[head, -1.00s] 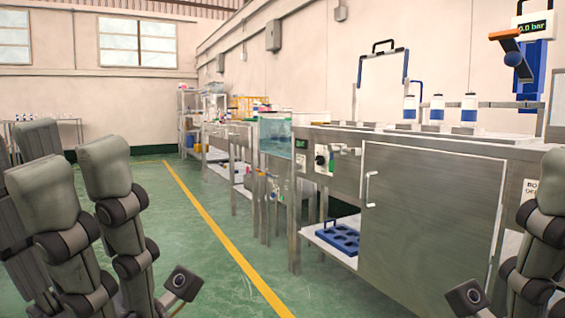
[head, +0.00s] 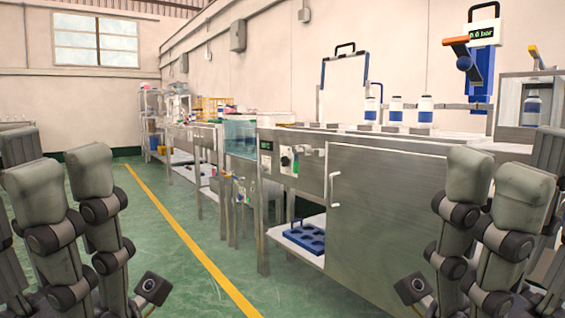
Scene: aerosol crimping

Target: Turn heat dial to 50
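The dial (head: 285,160) is a small black knob on a white panel on the front of the steel bench line, near the middle of the head view. It is too small to read its setting. A small green display (head: 266,145) sits to the left of it. My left gripper (head: 62,178) is at the lower left, fingers pointing up and apart, with nothing between them. My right gripper (head: 494,182) is at the lower right, also with its fingers apart and empty. Both are far from the dial.
A large steel cabinet (head: 385,220) with a handle stands right of the dial. A blue holed tray (head: 306,237) lies on the low shelf left of it. White-and-blue bottles (head: 396,108) stand on top. Green floor with a yellow line (head: 190,240) is clear at left.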

